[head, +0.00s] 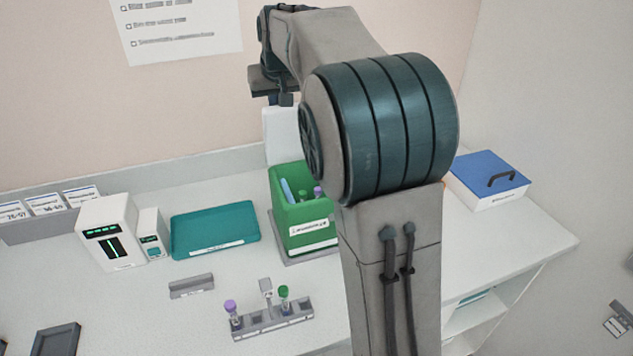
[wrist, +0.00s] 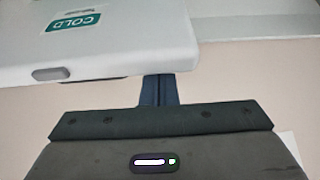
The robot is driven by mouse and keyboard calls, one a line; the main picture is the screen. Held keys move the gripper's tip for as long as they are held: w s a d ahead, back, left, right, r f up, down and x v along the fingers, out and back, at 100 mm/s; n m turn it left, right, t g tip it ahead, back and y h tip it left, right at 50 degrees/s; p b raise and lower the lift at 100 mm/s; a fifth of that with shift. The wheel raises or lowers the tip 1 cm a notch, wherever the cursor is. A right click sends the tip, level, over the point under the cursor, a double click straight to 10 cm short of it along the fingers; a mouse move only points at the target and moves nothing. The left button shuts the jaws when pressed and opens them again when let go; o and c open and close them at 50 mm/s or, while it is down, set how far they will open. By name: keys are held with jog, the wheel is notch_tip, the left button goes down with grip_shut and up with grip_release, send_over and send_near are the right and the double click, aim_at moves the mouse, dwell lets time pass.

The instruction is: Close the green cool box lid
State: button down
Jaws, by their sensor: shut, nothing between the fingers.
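The green cool box (head: 312,240) stands on the counter near the wall, with several tubes showing inside. Its white lid (head: 280,133) stands raised at the back of the box. My arm hides part of the box and lid. In the wrist view the lid (wrist: 120,52) is large, with a teal COLD label and a grey latch at its edge. My gripper (head: 286,100) is above the lid's top in the head view. Its shut, empty fingers (wrist: 158,88) show beside the lid's edge in the wrist view. I cannot tell whether they touch it.
A white box with a blue lid (head: 489,174) stands to the right. A teal tray (head: 215,230) and a white device (head: 108,234) are to the left. A tube rack (head: 272,319) with capped tubes stands in front. The wall is close behind.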

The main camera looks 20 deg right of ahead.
aim_at(279, 109)
jog(key=s+b, duration=0.2)
jog(key=s, duration=0.1)
jog(key=shift+s+f, duration=0.1)
jog(key=shift+f, duration=0.2)
jog(key=shift+s+r, duration=0.1)
jog(key=shift+s, duration=0.45)
jog(key=shift+s+f+b, duration=0.4)
jog(key=shift+b, duration=0.35)
jog(key=s+b, duration=0.1)
jog(key=s+f+b, duration=0.1)
jog(key=s, duration=0.1)
jog(key=shift+s, duration=0.15)
jog(key=shift+f+b, duration=0.1)
jog(key=shift+b, duration=0.2)
